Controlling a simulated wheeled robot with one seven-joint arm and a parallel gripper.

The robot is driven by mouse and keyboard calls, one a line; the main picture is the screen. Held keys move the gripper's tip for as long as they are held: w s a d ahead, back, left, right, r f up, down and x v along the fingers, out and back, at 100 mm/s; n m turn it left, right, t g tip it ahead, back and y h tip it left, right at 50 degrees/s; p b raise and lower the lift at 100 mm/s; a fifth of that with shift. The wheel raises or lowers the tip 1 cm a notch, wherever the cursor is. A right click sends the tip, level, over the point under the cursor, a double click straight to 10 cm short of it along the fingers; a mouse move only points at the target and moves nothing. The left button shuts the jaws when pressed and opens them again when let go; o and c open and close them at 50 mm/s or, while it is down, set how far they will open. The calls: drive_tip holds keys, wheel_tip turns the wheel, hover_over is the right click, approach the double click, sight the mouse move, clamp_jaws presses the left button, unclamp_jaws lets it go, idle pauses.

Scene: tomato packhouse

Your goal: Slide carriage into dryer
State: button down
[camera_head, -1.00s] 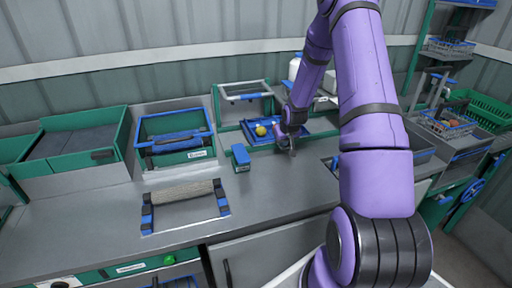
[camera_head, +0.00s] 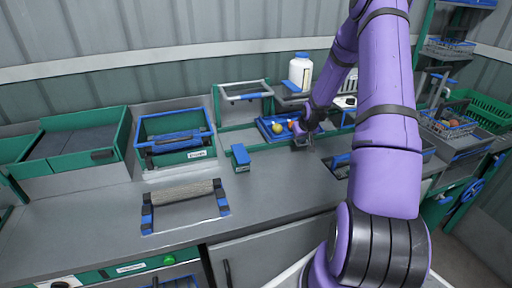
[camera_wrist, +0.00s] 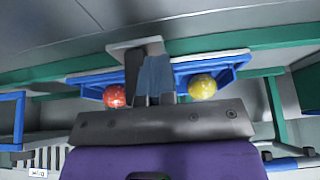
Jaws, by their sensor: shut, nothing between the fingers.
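The carriage appears to be the blue tray (camera_head: 265,130) on the green-edged rails at the back of the bench. It holds a yellow tomato (camera_head: 277,128) and a red tomato (camera_head: 291,125). In the wrist view the blue tray (camera_wrist: 240,66) lies beyond my fingers, with the red tomato left and the yellow one right. My gripper (camera_head: 302,141) is shut and empty at the tray's right front; it also shows in the wrist view (camera_wrist: 150,78). I cannot tell whether it touches the tray. A grey framed box (camera_head: 231,112), possibly the dryer, stands left of the tray.
A small blue-topped green block (camera_head: 241,158) stands in front of the rails. A white bottle (camera_head: 300,72) stands behind the tray. A green bin with blue rim (camera_head: 180,158) is at the left, and a roller frame (camera_head: 147,212) lies in front of it.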

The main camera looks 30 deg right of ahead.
sight(308, 143)
drive_tip(key=shift+s+d, duration=0.2)
drive_tip(key=shift+d, duration=0.5)
drive_tip(key=shift+s+d, duration=0.2)
drive_tip(key=shift+d, duration=0.5)
drive_tip(key=shift+s+d, duration=0.2)
drive_tip(key=shift+d, duration=0.5)
drive_tip(key=shift+s+d, duration=0.55)
drive_tip(key=shift+d, duration=1.35)
drive_tip(key=shift+s+d, duration=0.55)
drive_tip(key=shift+d, duration=1.4)
drive_tip(key=shift+s+d, duration=0.55)
drive_tip(key=shift+d, duration=1.5)
